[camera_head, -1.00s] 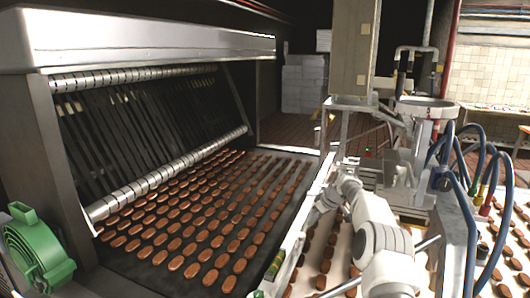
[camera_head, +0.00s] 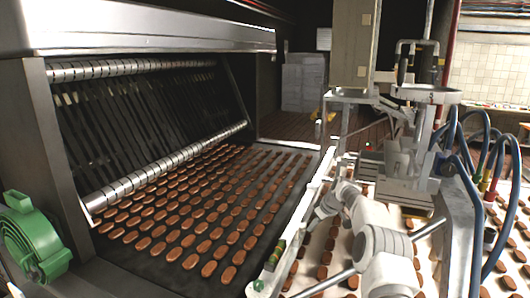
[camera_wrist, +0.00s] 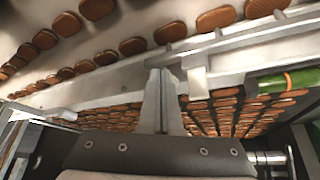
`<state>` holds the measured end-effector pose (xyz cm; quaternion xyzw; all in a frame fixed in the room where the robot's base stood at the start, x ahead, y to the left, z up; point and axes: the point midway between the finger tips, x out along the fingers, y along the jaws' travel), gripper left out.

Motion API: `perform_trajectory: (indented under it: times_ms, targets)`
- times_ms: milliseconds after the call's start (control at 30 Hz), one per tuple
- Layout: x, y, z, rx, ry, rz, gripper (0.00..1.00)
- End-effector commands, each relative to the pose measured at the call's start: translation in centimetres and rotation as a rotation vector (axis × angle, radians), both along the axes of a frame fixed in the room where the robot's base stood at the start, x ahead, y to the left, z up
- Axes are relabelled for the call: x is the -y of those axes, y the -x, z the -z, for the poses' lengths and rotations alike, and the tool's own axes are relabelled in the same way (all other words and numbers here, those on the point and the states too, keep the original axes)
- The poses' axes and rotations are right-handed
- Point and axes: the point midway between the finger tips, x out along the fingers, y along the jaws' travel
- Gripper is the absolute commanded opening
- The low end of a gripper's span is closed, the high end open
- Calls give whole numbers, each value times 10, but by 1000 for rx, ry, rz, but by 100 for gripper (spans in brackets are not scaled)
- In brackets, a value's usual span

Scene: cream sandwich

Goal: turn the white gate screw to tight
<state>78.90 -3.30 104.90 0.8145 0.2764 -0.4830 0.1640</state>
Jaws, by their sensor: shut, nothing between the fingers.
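My gripper (camera_head: 314,220) is at the pale side rail (camera_head: 325,172) between the two biscuit belts. In the wrist view my gripper (camera_wrist: 160,78) has its fingers together, with nothing between them. A small white block (camera_wrist: 197,82) hangs from the rail just right of the fingertips, with a narrow gap in the picture. I cannot tell whether this block is the white gate screw. No screw head shows clearly in either view, and part of the rail is hidden behind my arm in the head view.
A green cylinder with an orange band (camera_wrist: 285,82) lies along the rail, right of the fingers. Brown biscuits cover the dark belt (camera_head: 130,262). A green reel (camera_head: 32,240) stands at left. A metal machine (camera_head: 415,165) with blue hoses (camera_head: 462,190) stands at right.

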Motion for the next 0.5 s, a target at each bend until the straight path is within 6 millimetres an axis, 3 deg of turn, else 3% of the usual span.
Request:
perform_trajectory:
  times_ms: [500]
  targets:
    - [-5,-3,0,-1,0,0,0]
